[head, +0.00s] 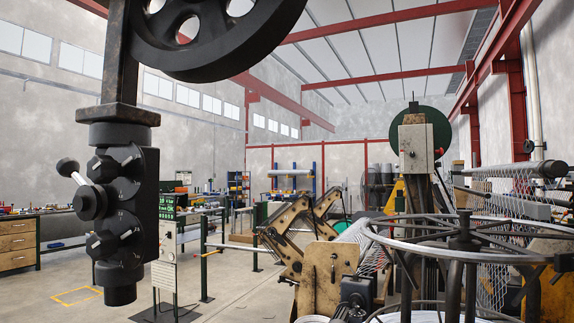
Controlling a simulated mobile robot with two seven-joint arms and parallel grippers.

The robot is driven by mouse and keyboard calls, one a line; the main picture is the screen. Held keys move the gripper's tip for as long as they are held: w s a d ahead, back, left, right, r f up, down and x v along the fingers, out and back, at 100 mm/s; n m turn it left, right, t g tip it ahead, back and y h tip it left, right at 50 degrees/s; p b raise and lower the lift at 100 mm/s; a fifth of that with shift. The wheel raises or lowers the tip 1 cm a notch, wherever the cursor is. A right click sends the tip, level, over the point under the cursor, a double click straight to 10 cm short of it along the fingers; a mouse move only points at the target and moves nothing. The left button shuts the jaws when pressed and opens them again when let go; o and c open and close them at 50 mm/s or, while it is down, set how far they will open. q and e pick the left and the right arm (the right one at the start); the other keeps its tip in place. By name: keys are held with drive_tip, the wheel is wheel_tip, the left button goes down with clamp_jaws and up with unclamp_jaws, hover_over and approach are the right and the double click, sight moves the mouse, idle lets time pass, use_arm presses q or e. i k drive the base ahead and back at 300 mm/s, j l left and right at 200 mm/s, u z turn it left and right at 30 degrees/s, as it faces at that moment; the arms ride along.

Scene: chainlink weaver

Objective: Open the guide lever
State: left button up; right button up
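No part labelled as the guide lever can be told for certain. Round black dials sit on the same unit. A tan plate (320,285) at lower centre carries a small thin handle (333,262). Whether either is the guide lever, and whether it is open or closed, I cannot tell. Neither of my grippers shows in the head view.
A large black handwheel (215,55) is overhead. A wire reel frame (465,240) and chainlink mesh (495,280) fill the right. Tan linkage arms (285,220) stand at centre. A control panel (167,240) with a green display stands behind the hanging unit. Floor (225,285) is clear left of centre.

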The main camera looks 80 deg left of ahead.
sight(69, 167)
drive_tip(key=k+j+u, duration=0.1)
drive_tip(key=k, duration=0.75)
drive_tip(key=k+j+u, duration=0.1)
drive_tip(key=k+j, duration=0.55)
drive_tip(key=j, duration=0.35)
drive_tip(key=k+j+u, duration=0.1)
drive_tip(key=j, duration=1.45)
drive_tip(key=k+u, duration=0.05)
drive_tip(key=k, duration=0.05)
